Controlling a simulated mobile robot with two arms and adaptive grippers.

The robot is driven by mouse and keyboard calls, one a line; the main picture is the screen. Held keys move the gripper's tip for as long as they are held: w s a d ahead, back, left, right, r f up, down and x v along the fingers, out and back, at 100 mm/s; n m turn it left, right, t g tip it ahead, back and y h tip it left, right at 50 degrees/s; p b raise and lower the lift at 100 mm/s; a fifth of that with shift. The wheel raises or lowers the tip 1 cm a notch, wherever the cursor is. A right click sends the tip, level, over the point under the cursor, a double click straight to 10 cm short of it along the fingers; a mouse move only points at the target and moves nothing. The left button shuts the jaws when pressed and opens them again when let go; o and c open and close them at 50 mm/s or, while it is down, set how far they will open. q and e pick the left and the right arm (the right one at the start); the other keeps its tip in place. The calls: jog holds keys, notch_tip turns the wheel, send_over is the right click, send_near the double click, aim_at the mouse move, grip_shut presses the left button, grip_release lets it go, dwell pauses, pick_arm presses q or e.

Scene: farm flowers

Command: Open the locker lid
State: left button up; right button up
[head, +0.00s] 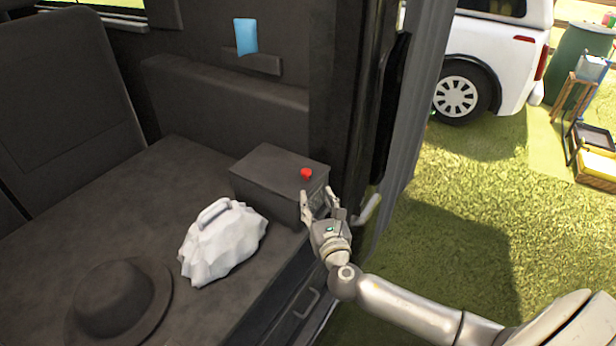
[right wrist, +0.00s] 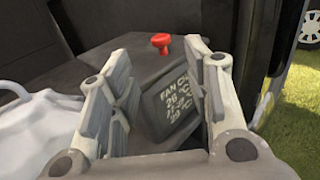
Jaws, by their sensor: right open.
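The locker is a dark grey box (head: 268,178) with a red knob (head: 306,173) on top, standing on the dark surface inside the vehicle. Its lid looks shut. My right gripper (head: 321,204) is open in front of the box's right-hand face, below the knob. In the right wrist view the open fingers (right wrist: 160,105) stand either side of the box's labelled face (right wrist: 172,103). The red knob (right wrist: 161,41) shows above and beyond the fingertips, apart from them. Part of the box is hidden behind the fingers. My left gripper is not in view.
A white crumpled bag (head: 222,243) lies left of the box, and a dark hat (head: 120,300) is at the front left. A dark door frame (head: 345,110) rises close to the right of the box. Open grass (head: 480,230) lies outside.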

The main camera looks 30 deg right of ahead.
aim_at(307, 175)
jog(key=x, duration=0.9)
jog(key=shift+w+d, duration=0.1)
jog(key=shift+w, duration=0.1)
jog(key=shift+w+d+f, duration=0.1)
jog(key=shift+w+d, duration=0.05)
jog(key=shift+w, duration=0.4)
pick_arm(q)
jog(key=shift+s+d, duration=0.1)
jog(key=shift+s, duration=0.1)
pick_arm(e)
jog(key=shift+c, duration=0.4)
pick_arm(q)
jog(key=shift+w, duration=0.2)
pick_arm(e)
grip_shut()
